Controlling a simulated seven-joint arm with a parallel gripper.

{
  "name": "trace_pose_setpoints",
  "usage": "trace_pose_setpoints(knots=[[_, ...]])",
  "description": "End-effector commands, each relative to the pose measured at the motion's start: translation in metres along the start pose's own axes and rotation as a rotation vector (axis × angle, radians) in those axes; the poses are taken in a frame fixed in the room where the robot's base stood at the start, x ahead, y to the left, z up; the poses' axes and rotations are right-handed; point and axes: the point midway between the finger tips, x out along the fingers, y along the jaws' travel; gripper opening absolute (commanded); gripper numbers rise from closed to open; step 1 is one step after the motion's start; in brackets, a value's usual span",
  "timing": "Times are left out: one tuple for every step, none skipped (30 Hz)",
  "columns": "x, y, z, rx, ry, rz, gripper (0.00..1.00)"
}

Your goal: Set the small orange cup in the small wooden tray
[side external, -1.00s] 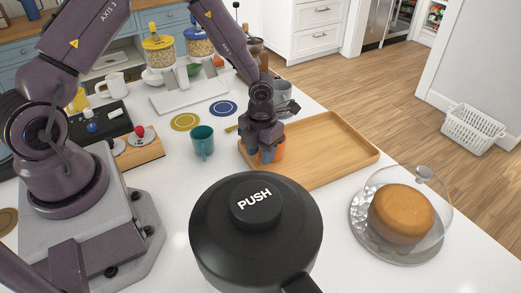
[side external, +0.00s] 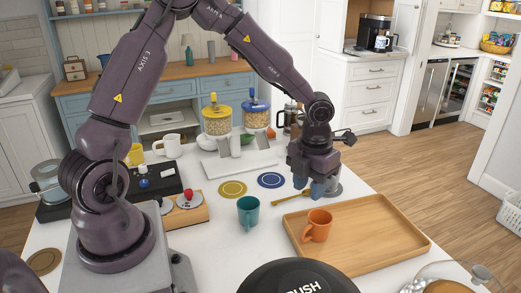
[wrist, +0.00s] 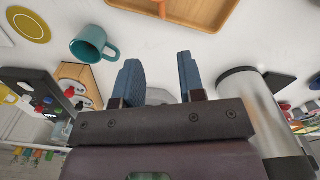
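The small orange cup (side external: 317,226) stands upright in the left end of the wooden tray (side external: 385,235), handle toward the left front. Part of the orange cup (wrist: 161,7) shows at the top edge of the wrist view, with a corner of the tray (wrist: 206,22) around it. My gripper (side external: 309,186) is above and behind the cup, apart from it.
A teal mug (side external: 248,212) stands left of the tray. A metal cylinder (wrist: 254,105) is close beside my gripper. Yellow (side external: 232,188) and blue (side external: 271,180) coasters lie behind the mug. A black PUSH lid (side external: 298,280) is in front. The tray's right part is empty.

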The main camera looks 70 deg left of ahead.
Motion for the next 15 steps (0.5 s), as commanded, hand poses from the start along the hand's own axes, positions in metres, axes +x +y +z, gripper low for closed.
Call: trace_pose_setpoints(knots=[[-0.009,0.002,-0.003,-0.067,-0.02,0.02,0.37],[-0.016,0.003,-0.006,-0.126,-0.033,0.033,0.37],[-0.026,0.007,-0.011,-0.226,-0.057,0.051,0.37],[-0.035,0.009,-0.015,-0.312,-0.077,0.062,0.37],[-0.045,0.011,-0.02,-0.409,-0.103,0.07,0.37],[-0.058,0.015,-0.027,-0.55,-0.139,0.075,0.37],[-0.068,0.018,-0.033,-0.662,-0.166,0.072,0.37],[-0.078,0.021,-0.04,-0.777,-0.192,0.063,0.37],[-0.092,0.025,-0.049,-0.929,-0.227,0.041,0.37],[-0.101,0.027,-0.056,-1.044,-0.251,0.019,0.37],[-0.11,0.03,-0.063,-1.159,-0.272,-0.009,0.37],[-0.122,0.033,-0.073,-1.313,-0.293,-0.053,0.37],[-0.13,0.035,-0.081,-1.429,-0.304,-0.092,0.37],[-0.138,0.038,-0.089,-1.544,-0.31,-0.135,0.37],[-0.147,0.04,-0.1,-1.696,-0.308,-0.2,0.37]])
